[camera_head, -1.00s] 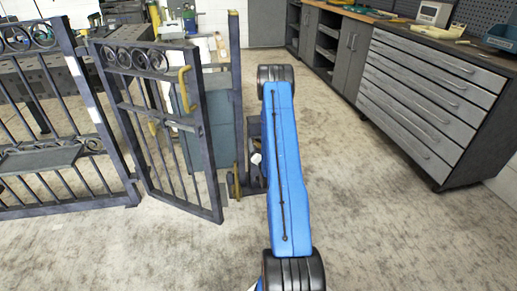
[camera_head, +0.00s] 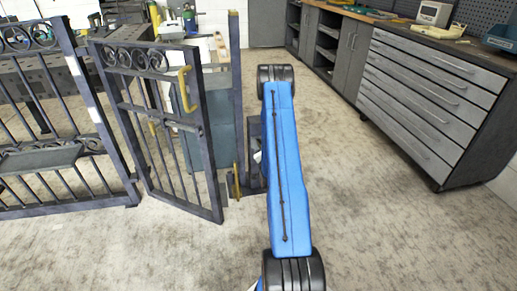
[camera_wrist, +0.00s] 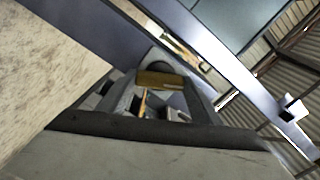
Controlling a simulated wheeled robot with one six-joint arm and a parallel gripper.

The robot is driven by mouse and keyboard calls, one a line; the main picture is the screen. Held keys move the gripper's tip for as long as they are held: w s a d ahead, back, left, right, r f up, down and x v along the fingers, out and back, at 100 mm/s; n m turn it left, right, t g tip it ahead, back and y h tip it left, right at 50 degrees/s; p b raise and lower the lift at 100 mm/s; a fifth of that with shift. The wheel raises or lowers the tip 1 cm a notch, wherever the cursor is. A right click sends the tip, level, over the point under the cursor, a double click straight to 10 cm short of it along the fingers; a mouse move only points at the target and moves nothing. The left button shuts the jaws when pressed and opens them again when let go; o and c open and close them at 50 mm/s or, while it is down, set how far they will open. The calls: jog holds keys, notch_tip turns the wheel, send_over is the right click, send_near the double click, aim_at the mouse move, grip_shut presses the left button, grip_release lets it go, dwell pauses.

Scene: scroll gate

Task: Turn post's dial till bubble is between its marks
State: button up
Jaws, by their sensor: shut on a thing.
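The dark blue-grey gate post (camera_head: 237,90) stands by the free edge of the open gate leaf (camera_head: 160,120). In the wrist view the post (camera_wrist: 215,55) runs diagonally past my gripper. A brass-coloured dial (camera_wrist: 160,79) sits between the fingers of my gripper (camera_wrist: 158,92), which is shut on it.
A fixed gate panel (camera_head: 60,120) stands at the left. The leaf has a yellow handle (camera_head: 187,90). A grey drawer cabinet (camera_head: 430,95) lines the right side. The concrete floor (camera_head: 350,190) between is clear.

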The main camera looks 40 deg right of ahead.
dwell(0.3)
jog(key=o, duration=1.1)
jog(key=shift+c, duration=0.2)
jog(key=v, duration=1.7)
jog(key=shift+s, duration=0.25)
